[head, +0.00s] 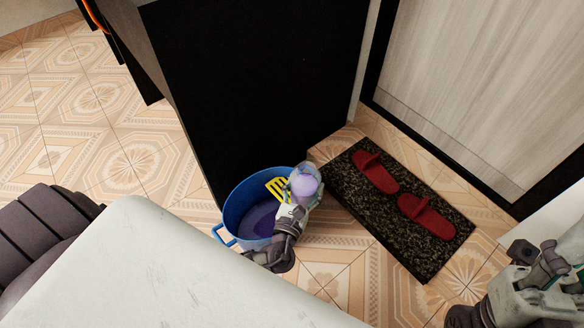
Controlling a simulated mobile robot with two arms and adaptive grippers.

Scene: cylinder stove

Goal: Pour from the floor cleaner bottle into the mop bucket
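The blue mop bucket (229,212) stands on the tiled floor against the dark cabinet, with purple liquid (257,222) in its bottom. My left gripper (296,205) is at the bucket's right side, shut on a clear bottle with purple contents (305,183), which I take to be the floor cleaner. The bottle is tilted by the bucket's right rim; its mouth is not clear to see. A yellow slotted piece (277,188) shows beside it over the bucket. My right gripper (553,262) is at the right edge, away from the bucket; its fingers are hard to make out.
A tall dark cabinet (260,80) stands right behind the bucket. A dark doormat (345,185) with two red slippers (375,172) lies to the right, before a pale wooden door (480,80). Patterned tile floor (70,90) is clear at the upper left.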

